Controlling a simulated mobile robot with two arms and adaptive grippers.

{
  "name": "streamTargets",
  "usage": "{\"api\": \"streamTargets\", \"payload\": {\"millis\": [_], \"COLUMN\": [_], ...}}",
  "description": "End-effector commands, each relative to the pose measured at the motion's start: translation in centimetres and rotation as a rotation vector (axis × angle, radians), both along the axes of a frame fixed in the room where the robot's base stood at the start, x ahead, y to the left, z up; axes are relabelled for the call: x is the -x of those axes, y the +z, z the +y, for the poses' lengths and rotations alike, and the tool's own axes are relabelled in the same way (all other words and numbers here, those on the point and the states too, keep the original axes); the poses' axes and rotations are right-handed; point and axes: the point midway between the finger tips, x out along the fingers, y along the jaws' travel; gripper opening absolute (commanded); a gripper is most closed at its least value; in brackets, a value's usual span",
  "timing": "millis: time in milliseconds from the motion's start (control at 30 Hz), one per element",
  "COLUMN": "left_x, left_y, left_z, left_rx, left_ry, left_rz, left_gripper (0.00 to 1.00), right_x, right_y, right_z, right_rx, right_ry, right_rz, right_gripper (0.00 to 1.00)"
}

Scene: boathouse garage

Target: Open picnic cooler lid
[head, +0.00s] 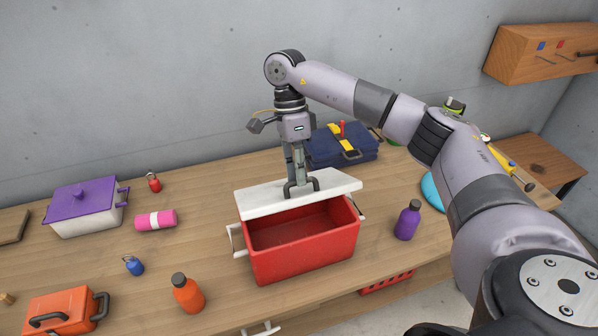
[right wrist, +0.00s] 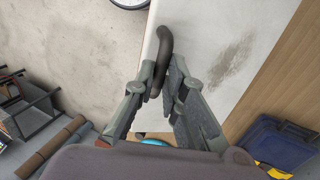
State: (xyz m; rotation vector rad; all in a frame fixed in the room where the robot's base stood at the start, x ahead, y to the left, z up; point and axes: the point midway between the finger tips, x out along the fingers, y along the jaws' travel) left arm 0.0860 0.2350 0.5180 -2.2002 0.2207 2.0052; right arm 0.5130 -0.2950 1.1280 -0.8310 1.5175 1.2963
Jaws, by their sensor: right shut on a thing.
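The picnic cooler is a red box (head: 305,256) with white side handles, standing on the wooden workbench. Its white lid (head: 258,203) is raised and set toward the back, so the empty-looking red inside shows from the front. My right gripper (head: 300,187) points down over the lid and is shut on the dark lid handle (head: 316,184). In the right wrist view the fingers (right wrist: 165,85) close around the dark handle (right wrist: 164,50) on the white lid (right wrist: 215,45). Whether the lid's back edge touches the box cannot be told. My left gripper is not in view.
A purple bottle (head: 408,220) stands right of the cooler and an orange bottle (head: 187,293) at front left. A blue toolbox (head: 340,150) is behind. A purple-lidded pot (head: 85,208), pink roll (head: 156,220) and orange case (head: 62,313) lie left.

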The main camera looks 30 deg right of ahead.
Motion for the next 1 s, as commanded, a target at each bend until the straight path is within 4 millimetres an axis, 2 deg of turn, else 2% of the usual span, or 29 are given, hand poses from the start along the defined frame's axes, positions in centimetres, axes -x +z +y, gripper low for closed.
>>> {"api": "streamTargets", "payload": {"millis": [200, 533, 933, 967, 1000], "left_x": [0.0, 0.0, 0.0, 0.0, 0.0], "left_y": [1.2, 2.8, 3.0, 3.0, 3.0], "left_z": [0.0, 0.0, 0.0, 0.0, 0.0], "left_rx": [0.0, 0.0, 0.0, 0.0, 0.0], "left_ry": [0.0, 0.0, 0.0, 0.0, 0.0], "left_rz": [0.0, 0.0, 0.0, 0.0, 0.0], "left_gripper": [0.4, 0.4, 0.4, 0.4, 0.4], "right_x": [-0.9, -1.6, -1.8, -1.8, -1.8], "right_y": [0.9, 1.4, 1.3, 1.3, 1.3], "right_z": [-0.2, -0.4, -0.4, -0.4, -0.4], "right_rx": [-0.012, -0.021, -0.025, -0.025, -0.025], "right_ry": [-0.001, -0.002, 0.0, 0.0, 0.0], "right_rz": [0.051, 0.095, 0.106, 0.106, 0.106], "right_gripper": [0.0, 0.0, 0.0, 0.14, 0.16]}}
